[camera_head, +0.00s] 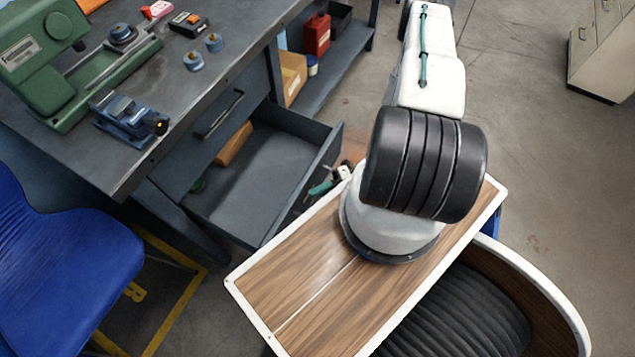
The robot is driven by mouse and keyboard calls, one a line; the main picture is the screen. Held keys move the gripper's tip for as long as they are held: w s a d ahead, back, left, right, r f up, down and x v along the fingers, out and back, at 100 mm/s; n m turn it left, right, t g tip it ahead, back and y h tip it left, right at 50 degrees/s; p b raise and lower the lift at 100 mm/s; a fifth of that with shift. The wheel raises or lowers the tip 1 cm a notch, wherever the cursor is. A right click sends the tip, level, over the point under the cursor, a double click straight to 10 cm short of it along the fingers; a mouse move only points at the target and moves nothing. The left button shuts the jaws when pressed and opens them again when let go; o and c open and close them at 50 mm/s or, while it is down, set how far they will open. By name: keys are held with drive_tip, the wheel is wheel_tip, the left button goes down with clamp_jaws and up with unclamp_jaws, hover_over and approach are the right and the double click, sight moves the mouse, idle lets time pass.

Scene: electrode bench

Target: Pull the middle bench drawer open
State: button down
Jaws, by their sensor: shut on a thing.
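The middle bench drawer (258,165), dark grey, is pulled well out from under the workbench (190,85). My gripper (322,186) is at the outer face of the drawer front, partly hidden behind my arm and base. It is shut on the drawer handle, which is itself mostly hidden. The drawer above, with a dark bar handle (219,114), is shut.
A blue chair (60,260) stands at the left, close to the bench. On the bench are a green machine (45,60), a blue vise (130,118) and small blue parts. A lower shelf (335,65) holds a red can (316,34). Floor is clear at the right, before a cabinet (605,50).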

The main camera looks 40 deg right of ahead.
drive_tip(key=shift+s+d, duration=0.1)
idle(0.3)
drive_tip(key=c, duration=1.5)
unclamp_jaws()
drive_tip(key=shift+d, duration=0.1)
drive_tip(key=v, duration=0.7)
drive_tip(key=shift+s+d, duration=0.25)
drive_tip(key=shift+d, duration=0.05)
